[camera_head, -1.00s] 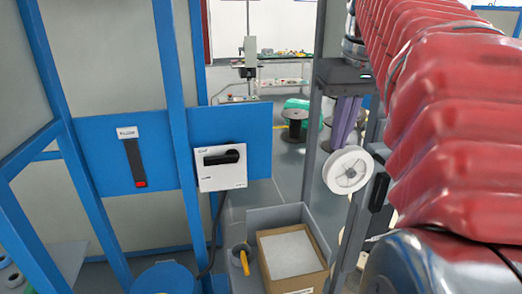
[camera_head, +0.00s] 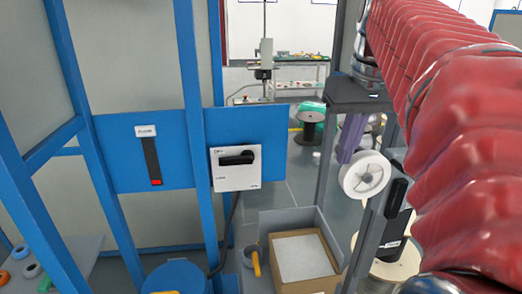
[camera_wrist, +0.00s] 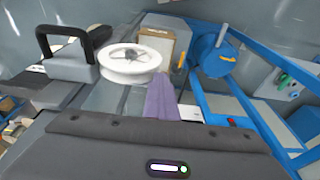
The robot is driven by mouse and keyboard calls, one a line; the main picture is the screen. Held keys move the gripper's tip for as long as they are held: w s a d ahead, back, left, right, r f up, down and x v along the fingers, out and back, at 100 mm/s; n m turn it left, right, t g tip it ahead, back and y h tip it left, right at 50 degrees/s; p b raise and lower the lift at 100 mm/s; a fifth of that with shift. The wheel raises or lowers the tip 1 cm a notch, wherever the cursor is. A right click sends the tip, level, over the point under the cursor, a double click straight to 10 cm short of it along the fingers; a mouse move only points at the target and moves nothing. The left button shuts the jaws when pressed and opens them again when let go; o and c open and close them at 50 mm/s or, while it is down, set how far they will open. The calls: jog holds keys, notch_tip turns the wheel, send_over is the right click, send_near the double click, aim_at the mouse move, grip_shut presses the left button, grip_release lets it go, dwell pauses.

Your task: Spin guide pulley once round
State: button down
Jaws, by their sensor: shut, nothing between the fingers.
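The guide pulley (camera_head: 364,175) is a white wheel with a light hub and spokes, on the side of a grey post in the head view. In the wrist view the pulley (camera_wrist: 130,68) lies just beyond the fingers, a little left of the middle. My gripper (camera_head: 346,158) has purple fingers that point down, shut and empty, at the pulley's upper left edge. In the wrist view the shut fingers (camera_wrist: 160,88) reach toward the near right of the rim. I cannot tell whether they touch it. The pulley's mount is partly hidden.
A black handle (camera_head: 396,200) stands close right of the pulley, with a spool (camera_head: 395,268) below. A cardboard box (camera_head: 333,263) stands below left. A blue frame (camera_head: 190,100) carries a white switch box (camera_head: 235,168). A blue drum (camera_head: 172,278) stands at the bottom.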

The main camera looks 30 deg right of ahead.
jog(key=x, duration=0.2)
jog(key=s+x, duration=0.1)
jog(key=x, duration=0.2)
jog(key=shift+a+f, duration=0.2)
jog(key=shift+w+a, duration=0.25)
jog(key=shift+a, duration=0.45)
jog(key=shift+w+a, duration=0.25)
jog(key=shift+a, duration=0.5)
jog(key=shift+a+r, duration=0.1)
jog(key=shift+r, duration=0.1)
jog(key=w+v, duration=0.1)
jog(key=v, duration=0.6)
send_over(342, 172)
jog(key=a, duration=0.3)
jog(key=shift+w+a+r, duration=0.15)
jog(key=shift+w+a, duration=0.05)
jog(key=shift+w, duration=0.15)
